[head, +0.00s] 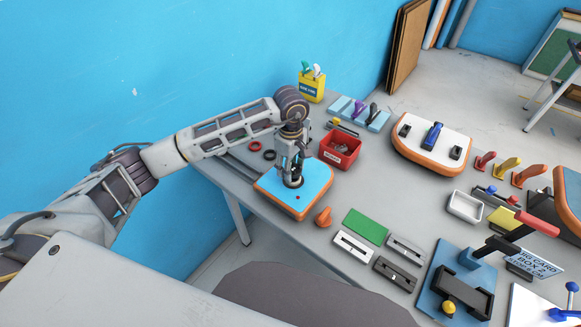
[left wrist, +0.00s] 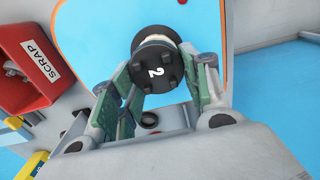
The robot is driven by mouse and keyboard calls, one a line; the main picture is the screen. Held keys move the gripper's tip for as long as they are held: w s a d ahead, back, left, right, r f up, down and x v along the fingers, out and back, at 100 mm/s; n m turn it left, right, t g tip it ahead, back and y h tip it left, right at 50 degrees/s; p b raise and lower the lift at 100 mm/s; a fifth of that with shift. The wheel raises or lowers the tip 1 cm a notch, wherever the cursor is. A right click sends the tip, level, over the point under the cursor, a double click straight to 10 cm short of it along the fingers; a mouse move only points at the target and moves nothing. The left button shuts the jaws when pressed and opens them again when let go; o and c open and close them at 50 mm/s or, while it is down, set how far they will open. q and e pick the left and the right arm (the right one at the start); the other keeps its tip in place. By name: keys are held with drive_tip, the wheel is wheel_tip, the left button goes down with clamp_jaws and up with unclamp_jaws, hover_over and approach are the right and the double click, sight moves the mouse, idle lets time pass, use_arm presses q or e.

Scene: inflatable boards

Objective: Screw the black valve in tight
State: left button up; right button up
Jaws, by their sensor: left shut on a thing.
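The black valve (left wrist: 157,68) is a round knobbed cap marked "2", with a pale ring at its far edge. My left gripper (head: 292,174) points down over the small blue board with an orange rim (head: 317,178). In the left wrist view its green-padded fingers are closed on the valve, one on each side, with the board (left wrist: 100,30) behind it. In the head view the valve is a dark disc (head: 293,184) at the board, mostly hidden by the fingers. I cannot tell how deep it sits. My right gripper is not in view.
A red scrap bin (head: 341,148) stands close behind the board. Black and red rings (head: 255,146) lie to its left. An orange piece (head: 323,217) is near its front corner. A white-topped board (head: 433,140) and several other parts fill the table to the right.

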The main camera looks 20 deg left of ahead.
use_arm(q)
drive_tip(key=shift+f+b, duration=0.3)
drive_tip(key=shift+f, duration=0.05)
idle(0.6)
drive_tip(key=shift+f+b, duration=0.7)
drive_tip(key=shift+f, duration=0.05)
drive_tip(key=o, duration=1.1)
drive_tip(key=shift+c, duration=0.2)
drive_tip(key=shift+r, duration=0.75)
wheel_tip(320, 180, up, 11)
drive_tip(key=shift+f, duration=0.2)
idle(0.3)
